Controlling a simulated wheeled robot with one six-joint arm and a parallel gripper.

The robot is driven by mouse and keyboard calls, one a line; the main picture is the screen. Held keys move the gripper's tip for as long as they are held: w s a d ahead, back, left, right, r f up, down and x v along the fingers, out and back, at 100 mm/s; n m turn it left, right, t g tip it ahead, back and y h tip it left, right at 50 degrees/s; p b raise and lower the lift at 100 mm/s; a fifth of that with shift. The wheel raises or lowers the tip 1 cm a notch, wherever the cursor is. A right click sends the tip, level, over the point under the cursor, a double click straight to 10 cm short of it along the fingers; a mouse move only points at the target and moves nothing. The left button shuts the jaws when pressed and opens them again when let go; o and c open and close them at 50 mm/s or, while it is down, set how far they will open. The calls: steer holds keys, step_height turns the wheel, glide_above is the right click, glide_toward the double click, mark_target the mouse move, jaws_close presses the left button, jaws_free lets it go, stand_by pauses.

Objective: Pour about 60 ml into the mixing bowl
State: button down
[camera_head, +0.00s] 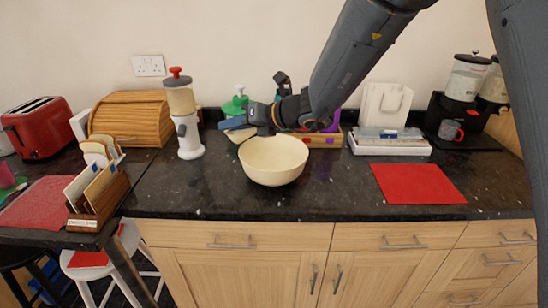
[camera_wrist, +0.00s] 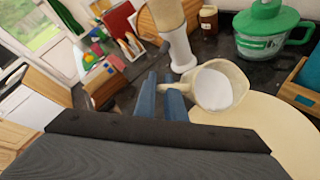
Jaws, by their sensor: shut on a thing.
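The cream mixing bowl (camera_head: 273,170) stands on the dark counter near its front edge, and part of it shows at the lower right of the wrist view (camera_wrist: 275,138). My gripper (camera_head: 233,123) is just above the bowl's back left rim. Its blue fingers (camera_wrist: 161,90) are shut on the handle of a small cream jug (camera_wrist: 238,77). Pale white contents show inside the jug. In the head view the jug (camera_head: 240,136) is mostly hidden by my gripper and the bowl. I cannot tell how far it is tilted, and no stream shows. The bowl's inside looks empty in the head view.
A white dispenser with a red knob (camera_head: 188,133) stands left of the bowl. A green-lidded jug (camera_wrist: 268,42) stands behind. A wooden bread bin (camera_head: 132,117) and red toaster (camera_head: 38,127) are at left. A red mat (camera_head: 417,184) lies clear at right.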

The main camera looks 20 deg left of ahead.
steer(key=shift+r+b, duration=0.2)
steer(key=shift+b, duration=0.15)
steer(key=shift+d+r+y+b, duration=0.15)
steer(key=shift+r+y+b, duration=0.05)
steer(key=shift+y+b, duration=0.5)
steer(key=shift+d+f+m+t+y+b, duration=0.25)
steer(key=shift+y+b, duration=0.45)
steer(key=shift+b, duration=1.25)
steer(key=shift+d+f+m+t+y+b, duration=0.25)
steer(key=shift+y+b, duration=0.45)
steer(key=shift+b, duration=1.25)
steer(key=shift+d+r, duration=0.1)
